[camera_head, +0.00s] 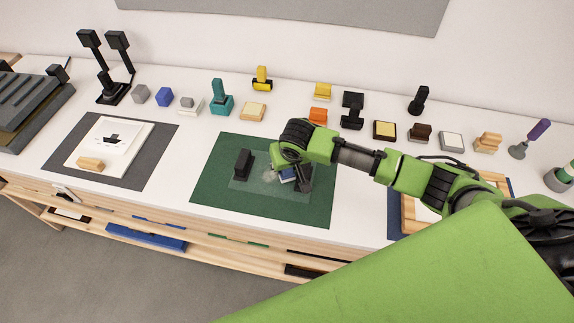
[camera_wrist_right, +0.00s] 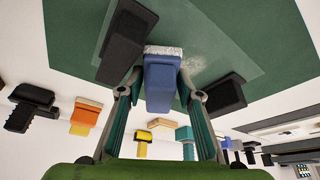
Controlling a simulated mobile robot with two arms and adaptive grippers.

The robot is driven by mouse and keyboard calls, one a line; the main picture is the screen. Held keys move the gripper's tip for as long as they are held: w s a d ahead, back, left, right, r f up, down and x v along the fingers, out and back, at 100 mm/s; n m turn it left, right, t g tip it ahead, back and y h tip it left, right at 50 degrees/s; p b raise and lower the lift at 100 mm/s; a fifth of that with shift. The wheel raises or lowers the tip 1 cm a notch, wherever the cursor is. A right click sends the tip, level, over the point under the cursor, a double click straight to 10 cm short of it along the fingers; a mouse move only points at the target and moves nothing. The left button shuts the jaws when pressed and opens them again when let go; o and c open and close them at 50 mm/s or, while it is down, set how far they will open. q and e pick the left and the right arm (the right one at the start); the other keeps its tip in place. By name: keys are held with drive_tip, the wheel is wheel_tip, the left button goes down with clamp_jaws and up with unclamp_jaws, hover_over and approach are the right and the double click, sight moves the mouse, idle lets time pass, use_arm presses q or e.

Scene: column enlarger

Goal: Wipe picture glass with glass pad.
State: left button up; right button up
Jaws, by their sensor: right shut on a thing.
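The picture glass (camera_head: 240,186) is a clear pane lying on a dark green mat (camera_head: 212,193); it also shows in the wrist view (camera_wrist_right: 196,32). A pale smudge (camera_wrist_right: 205,66) is on the glass beside the pad. My right gripper (camera_head: 287,168) is shut on a blue pad (camera_wrist_right: 161,82) with a fuzzy white face, over the glass. The white face is at the glass surface; I cannot tell whether it touches. In the head view the pad (camera_head: 288,175) is partly hidden by the gripper. My left gripper is not in view.
Black blocks stand at the glass's left (camera_head: 242,163) and right (camera_head: 305,180), the right one close to my gripper. Several small blocks and tools line the table's back. A grey mat (camera_head: 62,135) with a white picture lies left. A wooden frame (camera_head: 412,210) lies right.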

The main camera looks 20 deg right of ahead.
sight(254, 167)
drive_tip(key=shift+w+a+r, duration=0.1)
drive_tip(key=shift+w+a, duration=0.6)
drive_tip(key=shift+a, duration=0.2)
drive_tip(key=shift+w+a, duration=0.65)
drive_tip(key=shift+a, duration=0.25)
drive_tip(key=shift+f, duration=0.6)
idle(0.4)
drive_tip(key=shift+w+a+b, duration=0.45)
drive_tip(key=shift+w+a, duration=0.3)
drive_tip(key=shift+a, duration=0.35)
drive_tip(key=shift+w+a+b, duration=0.4)
drive_tip(key=shift+w+a, duration=0.3)
drive_tip(key=shift+a, duration=0.35)
drive_tip(key=shift+f, duration=0.3)
